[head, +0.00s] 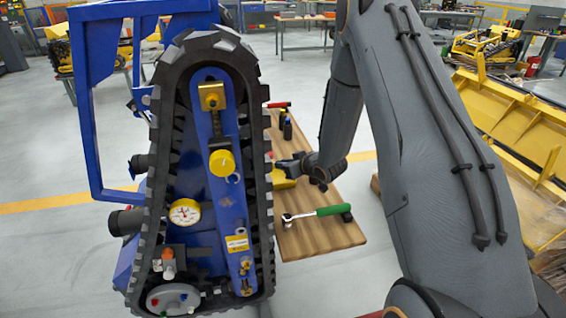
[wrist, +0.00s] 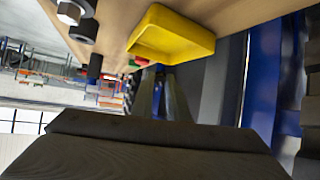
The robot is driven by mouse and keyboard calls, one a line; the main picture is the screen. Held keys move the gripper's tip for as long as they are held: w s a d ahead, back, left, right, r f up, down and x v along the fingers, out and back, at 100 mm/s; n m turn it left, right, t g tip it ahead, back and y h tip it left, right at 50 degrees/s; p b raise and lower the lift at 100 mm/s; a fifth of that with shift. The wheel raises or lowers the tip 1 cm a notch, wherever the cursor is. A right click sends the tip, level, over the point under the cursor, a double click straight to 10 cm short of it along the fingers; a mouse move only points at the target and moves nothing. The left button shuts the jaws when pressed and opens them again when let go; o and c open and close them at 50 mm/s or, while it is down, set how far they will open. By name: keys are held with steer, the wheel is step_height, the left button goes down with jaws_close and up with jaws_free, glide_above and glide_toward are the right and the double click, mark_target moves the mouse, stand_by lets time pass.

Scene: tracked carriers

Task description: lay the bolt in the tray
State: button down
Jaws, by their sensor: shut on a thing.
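The yellow tray (head: 284,182) lies on the wooden table, partly hidden by the black track and my gripper in the head view. In the wrist view the tray (wrist: 172,35) shows at the top, with its hollow side visible and no bolt seen in it. My gripper (head: 290,167) is low over the table beside the tray, close to the track. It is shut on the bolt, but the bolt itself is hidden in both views. Dark parts of my gripper fill the bottom of the wrist view (wrist: 160,145).
A green-handled ratchet (head: 320,211) lies on the wooden table (head: 320,238). Dark bottles (head: 285,125) stand at its far end. The blue tracked carrier (head: 225,190) stands close on the left. In the wrist view a silver hex piece (wrist: 70,12) shows by black round parts.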

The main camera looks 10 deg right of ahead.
steer(key=shift+f+b, duration=1.45)
steer(key=shift+f, duration=1.1)
steer(key=c, duration=1.6)
jaws_free()
steer(key=shift+c, duration=0.2)
steer(key=p+v, duration=0.4)
steer(key=v, duration=0.2)
steer(key=shift+d+r, duration=0.1)
steer(key=shift+r, duration=0.05)
steer(key=shift+p+v, duration=0.35)
steer(key=shift+v, duration=0.5)
